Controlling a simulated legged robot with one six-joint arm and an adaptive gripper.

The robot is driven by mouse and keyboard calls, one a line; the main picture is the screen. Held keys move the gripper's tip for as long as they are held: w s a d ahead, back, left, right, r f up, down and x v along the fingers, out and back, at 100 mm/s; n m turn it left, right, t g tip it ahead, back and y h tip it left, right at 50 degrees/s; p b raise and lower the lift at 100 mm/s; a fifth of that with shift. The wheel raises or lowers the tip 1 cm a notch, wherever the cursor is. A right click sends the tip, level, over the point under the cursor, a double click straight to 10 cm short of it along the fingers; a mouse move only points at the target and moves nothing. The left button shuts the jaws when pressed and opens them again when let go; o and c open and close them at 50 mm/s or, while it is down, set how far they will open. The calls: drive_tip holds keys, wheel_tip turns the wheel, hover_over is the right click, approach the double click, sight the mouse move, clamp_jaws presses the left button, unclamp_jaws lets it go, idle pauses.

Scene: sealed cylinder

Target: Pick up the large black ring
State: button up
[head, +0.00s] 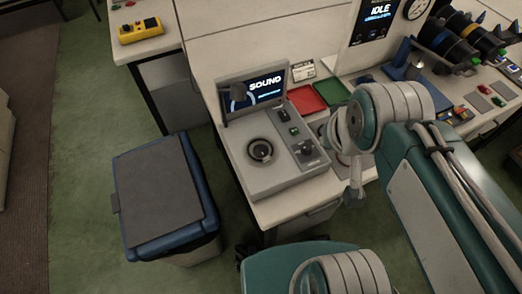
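Several large black rings or discs, some with a yellow or blue band, stand upright in a row on a rack (462,52) at the upper right of the head view. I cannot tell which of them is the large black ring. A smaller round black piece (261,151) sits on top of a grey machine (262,178) on the desk. My gripper (354,197) seems to hang at the end of my arm, over the desk's front edge right of the machine and apart from the rack. Its fingers are too small and partly hidden to read.
A blue bin with a grey lid (160,195) stands left of the desk. A yellow box (140,31) is on another table. Green floor is open at left.

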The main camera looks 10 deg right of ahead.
drive_tip(key=o, duration=0.5)
drive_tip(key=shift+w, duration=0.15)
drive_tip(key=shift+o, duration=1.2)
drive_tip(key=w+a+f+n+g, duration=0.2)
drive_tip(key=w+a+f+g, duration=0.1)
drive_tip(key=w+a+f, duration=0.1)
drive_tip(key=w+f, duration=0.1)
drive_tip(key=w, duration=0.1)
drive_tip(key=shift+w, duration=0.3)
drive_tip(key=n+g, duration=0.2)
drive_tip(key=g, duration=0.1)
hover_over(266, 158)
wheel_tip(266, 158, down, 8)
drive_tip(key=f, duration=0.5)
drive_tip(key=shift+d, duration=0.3)
drive_tip(key=shift+a+f, duration=0.15)
drive_tip(key=shift+f, duration=1.2)
drive_tip(key=shift+a+f, duration=0.1)
drive_tip(key=shift+f, duration=1.2)
